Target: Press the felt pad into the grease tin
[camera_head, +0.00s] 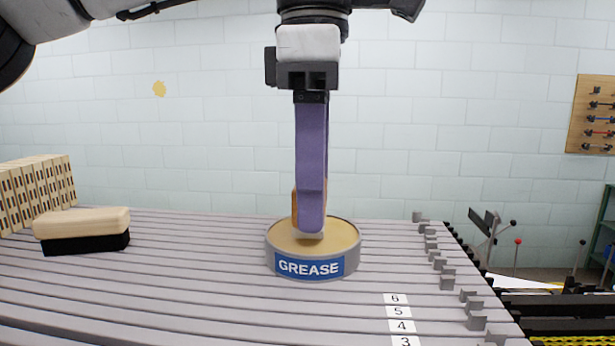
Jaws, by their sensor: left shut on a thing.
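The grease tin (313,268) is a round grey tin with a blue GREASE label and a tan surface on top. It stands on the slatted table, a little right of the picture's middle. My left gripper (311,222) comes straight down over the tin, its long purple fingers side-on to me. It is shut on the felt pad (309,235), whose pale lower edge shows just below the fingertips, with a bit of orange-brown beside them. The pad is over the tin's tan top and seems at or very near it; I cannot tell whether they touch. My right gripper is not in view.
A wooden brush with black bristles (85,232) lies at the left. Beige slotted blocks (35,190) stand behind it. Small grey pegs (446,283) line the table's right edge, near number labels (398,312). Levers (490,225) stand beyond. The slats between brush and tin are clear.

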